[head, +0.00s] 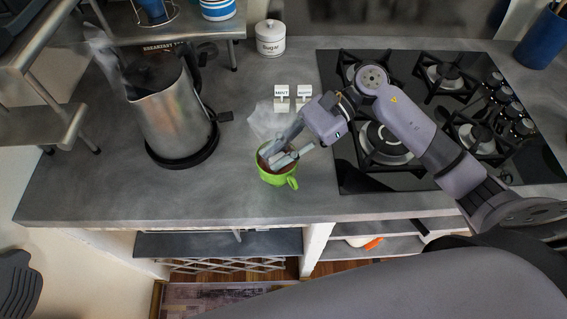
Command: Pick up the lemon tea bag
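The left tag (281,91) seems to read "MINT"; the lettering on the right tag (304,91) is too small to read. I cannot tell which, if either, belongs to the lemon tea bag. A green mug (279,178) with dark reddish contents stands near the counter's front. My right gripper (272,160) reaches down from the right with its fingertips at the mug's opening. The fingertips are partly hidden by the rim, so their grip is unclear. My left gripper is out of view.
A steel kettle (172,117) stands on a black base at the left, with steam by its spout. A white sugar jar (270,39) is at the back. A black gas hob (350,170) lies under my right arm. Grey counter (90,185) is clear at front left.

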